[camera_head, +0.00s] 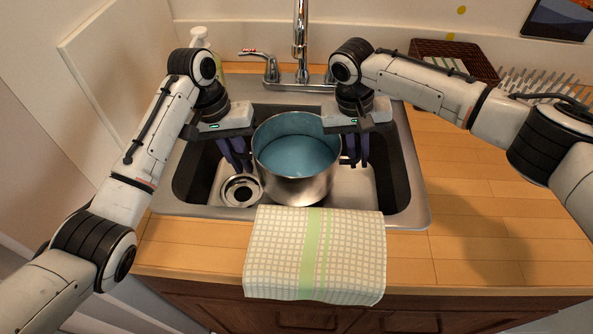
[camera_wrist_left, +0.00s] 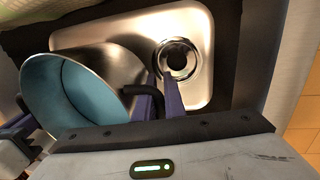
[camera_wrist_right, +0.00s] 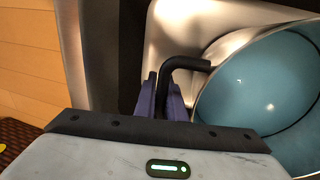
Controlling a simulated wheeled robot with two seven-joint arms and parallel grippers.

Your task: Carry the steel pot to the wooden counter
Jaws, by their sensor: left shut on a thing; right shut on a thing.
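The steel pot (camera_head: 296,185) has a blue inside and black side handles. It is in the sink (camera_head: 424,190), upright; I cannot tell if it touches the sink floor. My left gripper (camera_head: 240,165) is shut on the pot's left handle, which shows in the left wrist view (camera_wrist_left: 130,91). My right gripper (camera_head: 354,160) is shut on the right handle, which shows in the right wrist view (camera_wrist_right: 182,64). The wooden counter (camera_head: 480,220) is bare to the right of the sink and runs along its front.
A checked towel (camera_head: 345,255) hangs over the counter's front edge, before the pot. The faucet (camera_head: 301,40) stands behind the sink, a soap bottle (camera_head: 200,42) at back left. A brown basket (camera_head: 455,58) and a dish rack (camera_head: 540,85) are at back right. The drain (camera_head: 240,190) is left of the pot.

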